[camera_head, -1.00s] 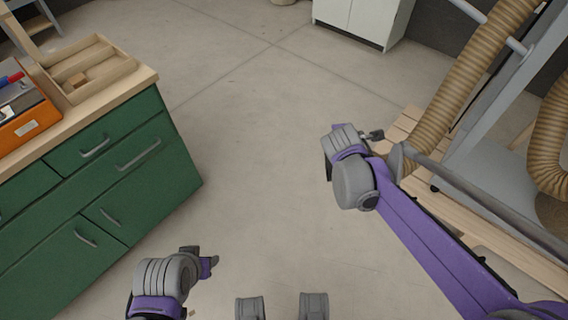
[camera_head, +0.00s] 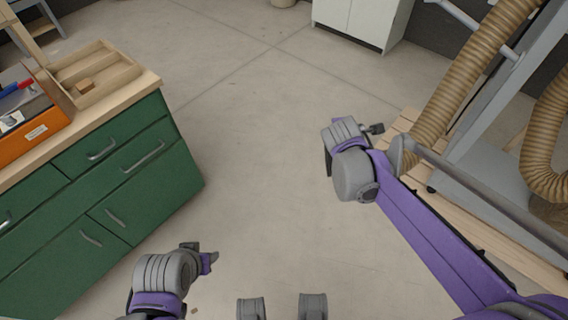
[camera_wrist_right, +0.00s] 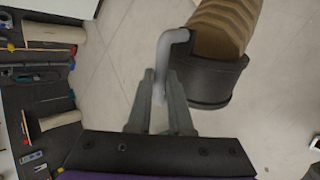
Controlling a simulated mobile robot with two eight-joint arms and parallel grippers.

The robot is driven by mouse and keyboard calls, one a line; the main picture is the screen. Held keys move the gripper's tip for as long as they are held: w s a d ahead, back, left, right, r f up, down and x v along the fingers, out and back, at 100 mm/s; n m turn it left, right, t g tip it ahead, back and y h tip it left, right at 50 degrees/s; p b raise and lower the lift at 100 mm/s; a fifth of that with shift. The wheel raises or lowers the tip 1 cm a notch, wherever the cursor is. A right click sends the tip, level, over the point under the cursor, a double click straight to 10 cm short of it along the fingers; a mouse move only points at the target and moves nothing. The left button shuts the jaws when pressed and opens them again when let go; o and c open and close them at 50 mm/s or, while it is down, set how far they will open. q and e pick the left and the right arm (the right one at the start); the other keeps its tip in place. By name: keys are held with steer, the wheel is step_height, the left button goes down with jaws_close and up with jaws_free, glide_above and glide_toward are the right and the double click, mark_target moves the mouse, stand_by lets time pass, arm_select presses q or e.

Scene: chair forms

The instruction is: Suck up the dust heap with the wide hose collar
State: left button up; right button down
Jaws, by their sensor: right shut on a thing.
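In the right wrist view, the wide hose collar (camera_wrist_right: 213,82) is a black ring on the end of a ribbed tan hose (camera_wrist_right: 224,25), with a bent grey handle (camera_wrist_right: 172,40). My right gripper (camera_wrist_right: 160,82) is shut on that handle, with the collar just right of the fingers. In the head view my right gripper (camera_head: 374,129) is beside the tan hose (camera_head: 478,65); the collar is mostly hidden there. My left gripper (camera_head: 209,258) is empty-looking at the lower left, its finger gap unclear. I see no clear dust heap; a small brown bit (camera_head: 194,310) lies on the floor.
A green drawer bench (camera_head: 130,180) with a wooden tray (camera_head: 95,72) and an orange box (camera_head: 35,135) stands left. A wooden slatted platform (camera_head: 470,212) and grey frame stand right. A white cabinet (camera_head: 355,22) is at the back. The middle floor is clear.

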steer(key=shift+r+p, duration=1.9)
steer(key=shift+r, duration=1)
